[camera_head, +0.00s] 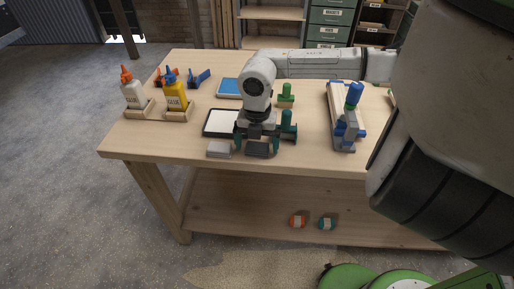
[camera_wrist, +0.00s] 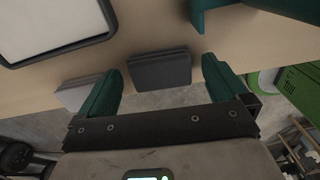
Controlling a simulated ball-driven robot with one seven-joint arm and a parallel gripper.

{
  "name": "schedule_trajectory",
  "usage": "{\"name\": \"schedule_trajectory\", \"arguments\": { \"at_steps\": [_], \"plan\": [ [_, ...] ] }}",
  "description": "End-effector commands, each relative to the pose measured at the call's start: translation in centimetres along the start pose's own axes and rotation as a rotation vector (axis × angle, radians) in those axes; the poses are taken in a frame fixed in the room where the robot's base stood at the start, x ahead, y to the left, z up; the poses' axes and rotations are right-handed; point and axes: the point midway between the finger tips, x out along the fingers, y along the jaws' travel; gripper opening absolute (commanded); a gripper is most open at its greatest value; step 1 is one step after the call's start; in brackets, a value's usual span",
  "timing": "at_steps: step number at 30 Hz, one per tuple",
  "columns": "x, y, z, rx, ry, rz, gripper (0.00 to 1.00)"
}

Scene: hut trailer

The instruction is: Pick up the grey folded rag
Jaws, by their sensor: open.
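A dark grey folded rag (camera_head: 262,152) lies at the table's front edge, and it also shows in the wrist view (camera_wrist: 160,71). A lighter grey folded piece (camera_head: 219,149) lies just to its left; in the wrist view it is partly behind the left finger (camera_wrist: 76,93). My gripper (camera_head: 258,146) points down over the dark rag, with its teal fingers apart, one on each side of it. In the wrist view the dark rag sits between the fingertips (camera_wrist: 162,66), with a gap at each side. Nothing is held.
A black-framed white tray (camera_head: 219,123) lies just behind the rags. A teal upright piece (camera_head: 289,125) stands close to the gripper's right. A green-handled stamp (camera_head: 286,96), a blue-topped tool (camera_head: 354,97) and glue bottles (camera_head: 174,95) stand farther off. The table's left front is clear.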

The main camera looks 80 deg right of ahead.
Motion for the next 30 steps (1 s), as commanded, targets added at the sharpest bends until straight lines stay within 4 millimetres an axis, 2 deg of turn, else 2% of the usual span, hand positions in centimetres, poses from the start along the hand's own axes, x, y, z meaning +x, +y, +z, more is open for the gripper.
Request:
{"name": "schedule_trajectory", "arguments": {
  "at_steps": [3,21,30],
  "plan": [
    [-0.01,0.0,0.01,0.0,0.0,0.0,1.0],
    [-0.07,0.02,0.01,0.0,0.0,0.001,0.44],
    [-0.3,0.02,0.03,0.0,0.0,0.001,0.44]
  ]
}}
